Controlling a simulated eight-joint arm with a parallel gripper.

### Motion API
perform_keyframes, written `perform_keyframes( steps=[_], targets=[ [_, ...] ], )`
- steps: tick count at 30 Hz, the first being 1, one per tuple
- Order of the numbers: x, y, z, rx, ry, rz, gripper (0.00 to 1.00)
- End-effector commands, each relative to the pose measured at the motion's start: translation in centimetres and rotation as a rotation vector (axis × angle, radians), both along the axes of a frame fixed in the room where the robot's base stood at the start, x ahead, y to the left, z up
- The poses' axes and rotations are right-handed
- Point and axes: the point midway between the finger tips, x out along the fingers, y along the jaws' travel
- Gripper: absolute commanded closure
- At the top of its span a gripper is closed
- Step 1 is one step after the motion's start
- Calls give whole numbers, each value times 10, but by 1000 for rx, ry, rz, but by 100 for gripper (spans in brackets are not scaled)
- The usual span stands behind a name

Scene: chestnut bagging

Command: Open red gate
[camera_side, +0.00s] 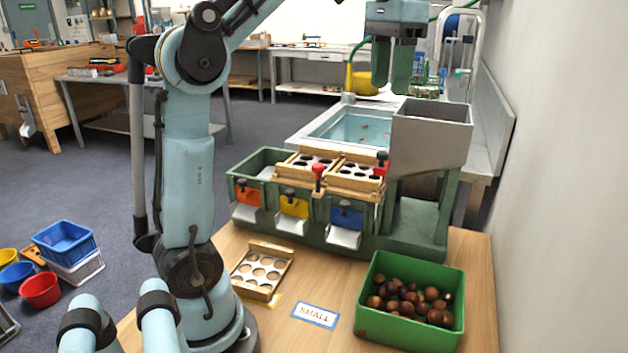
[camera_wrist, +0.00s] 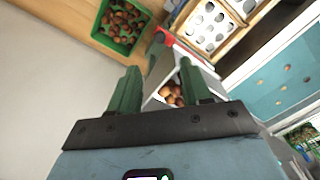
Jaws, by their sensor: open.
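The red gate (camera_side: 380,169) is a small red plate with a black knob, at the left foot of the grey hopper (camera_side: 432,130). In the wrist view, a red part (camera_wrist: 176,45) at the hopper's edge looks like the same gate. My gripper (camera_side: 391,88) is open and empty, high above the hopper's left side, well apart from the gate. In the wrist view my gripper's two green fingers (camera_wrist: 160,76) point toward the hopper (camera_wrist: 196,62), which holds chestnuts (camera_wrist: 172,94).
The green sorter has orange (camera_side: 248,195), yellow (camera_side: 294,207) and blue (camera_side: 346,217) gates, and a red-knobbed handle (camera_side: 318,172). A green bin (camera_side: 408,335) of chestnuts and a loose holed tray (camera_side: 262,268) stand in front. A water basin (camera_side: 350,127) lies behind; a wall stands right.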

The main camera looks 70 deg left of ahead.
Motion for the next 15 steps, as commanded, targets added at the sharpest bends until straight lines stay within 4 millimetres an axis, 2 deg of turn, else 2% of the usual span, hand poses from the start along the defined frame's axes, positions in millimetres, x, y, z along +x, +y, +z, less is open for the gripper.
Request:
perform_keyframes(
  steps=[5, 15],
  targets=[
    [0, 0, -15, 0, 0, -1, 52],
    [0, 0, -62, 0, 0, -1, 52]
  ],
)
